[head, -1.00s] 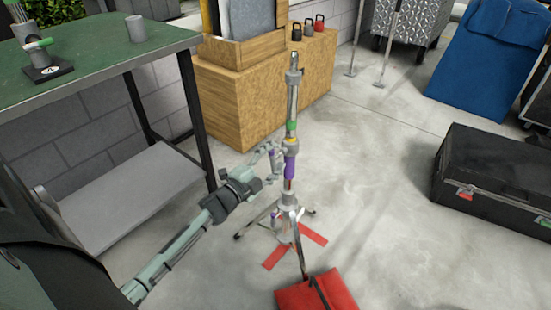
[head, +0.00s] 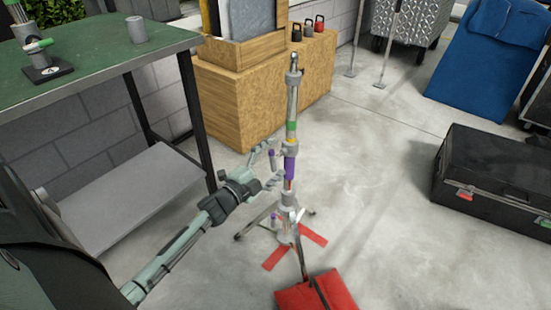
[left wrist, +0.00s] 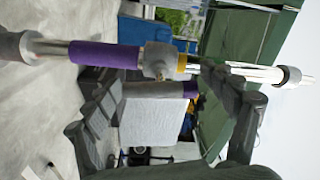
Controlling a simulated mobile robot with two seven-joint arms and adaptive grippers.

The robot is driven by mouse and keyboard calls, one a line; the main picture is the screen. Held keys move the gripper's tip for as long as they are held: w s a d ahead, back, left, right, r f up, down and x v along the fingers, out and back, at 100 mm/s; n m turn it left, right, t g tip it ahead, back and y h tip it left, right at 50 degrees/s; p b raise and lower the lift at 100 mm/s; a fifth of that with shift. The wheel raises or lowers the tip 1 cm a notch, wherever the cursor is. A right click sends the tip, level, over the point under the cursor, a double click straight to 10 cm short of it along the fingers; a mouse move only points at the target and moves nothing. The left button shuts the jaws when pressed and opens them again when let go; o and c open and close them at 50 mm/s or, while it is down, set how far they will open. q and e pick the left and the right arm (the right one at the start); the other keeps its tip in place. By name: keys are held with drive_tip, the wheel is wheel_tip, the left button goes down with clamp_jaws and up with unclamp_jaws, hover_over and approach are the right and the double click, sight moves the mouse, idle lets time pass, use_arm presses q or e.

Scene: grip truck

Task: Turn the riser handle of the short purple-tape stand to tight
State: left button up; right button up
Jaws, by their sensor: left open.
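The short purple-tape stand (head: 290,168) stands upright on the floor, with a purple band on its column below a grey collar. It also shows sideways in the left wrist view (left wrist: 105,54), with the collar (left wrist: 160,60) beside the band. The riser handle (head: 272,160) is a small bar with purple on it, left of the column. In the left wrist view a purple-marked bar (left wrist: 175,89), likely that handle, lies across the space between my fingers. My left gripper (head: 271,166) is open around the handle, with no clear contact. My right gripper is not in view.
A red sandbag (head: 317,293) lies at the stand's foot, by red floor tape (head: 312,234). A green-topped table (head: 100,68) with a lower shelf is at left. A wooden box (head: 245,105) stands behind. A black case (head: 495,185) is at right; floor between is clear.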

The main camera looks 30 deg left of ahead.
use_arm(q)
drive_tip(key=s, duration=1.1)
drive_tip(key=shift+s+a, duration=0.35)
drive_tip(key=shift+a, duration=0.1)
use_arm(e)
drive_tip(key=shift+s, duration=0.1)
